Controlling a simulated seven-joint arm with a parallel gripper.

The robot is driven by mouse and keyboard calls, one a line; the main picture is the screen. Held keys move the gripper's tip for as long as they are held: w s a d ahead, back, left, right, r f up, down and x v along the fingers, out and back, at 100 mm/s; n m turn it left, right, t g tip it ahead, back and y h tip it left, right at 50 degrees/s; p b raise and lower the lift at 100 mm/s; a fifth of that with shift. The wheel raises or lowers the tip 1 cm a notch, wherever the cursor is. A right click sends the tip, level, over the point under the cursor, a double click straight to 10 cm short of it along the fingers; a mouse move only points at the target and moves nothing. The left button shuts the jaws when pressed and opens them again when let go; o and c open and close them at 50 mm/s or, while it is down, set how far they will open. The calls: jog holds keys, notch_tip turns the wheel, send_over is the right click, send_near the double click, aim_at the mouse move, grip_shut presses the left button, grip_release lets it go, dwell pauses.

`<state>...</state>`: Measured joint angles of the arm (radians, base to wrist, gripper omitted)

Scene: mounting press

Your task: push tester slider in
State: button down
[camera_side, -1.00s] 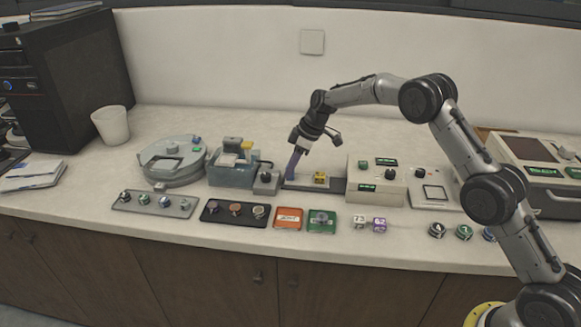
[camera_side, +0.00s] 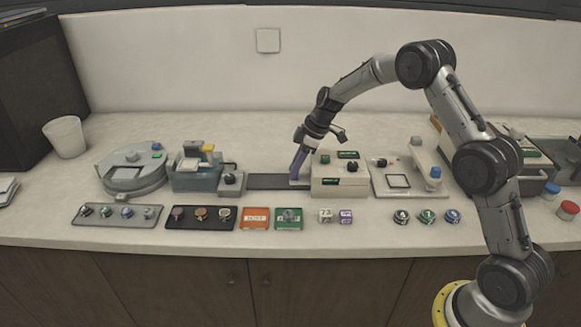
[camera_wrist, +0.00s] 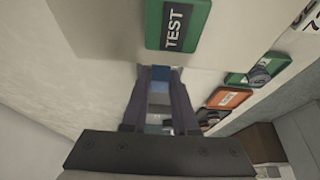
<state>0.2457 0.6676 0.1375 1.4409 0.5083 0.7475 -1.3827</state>
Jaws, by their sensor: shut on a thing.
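The tester (camera_side: 338,180) is a beige box with green labels on the bench; its TEST label (camera_wrist: 178,24) fills the top of the wrist view. A dark rail (camera_side: 268,183) runs out from its left side and is bare. Only a pale end of the slider (camera_side: 297,184) shows, close against the tester's left side; the rest is hidden. My gripper (camera_side: 298,175) points down there with its purple fingers. In the wrist view the fingers (camera_wrist: 157,75) close on a small blue and grey part, which I take as the slider's handle.
Left of the rail stand a grey block with a black knob (camera_side: 229,181), a blue-grey container (camera_side: 196,178) and a round grey machine (camera_side: 132,175). In front lie orange (camera_side: 255,217) and green (camera_side: 289,217) tiles.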

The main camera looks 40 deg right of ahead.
aim_at(315, 162)
jog(key=c, duration=0.9)
grip_release()
jog(key=shift+s+d, duration=0.2)
jog(key=shift+d, duration=0.05)
jog(key=shift+o, duration=1.1)
jog(key=shift+a, duration=0.1)
jog(key=shift+r, duration=0.15)
jog(key=v, duration=1.3)
jog(key=shift+r, duration=0.3)
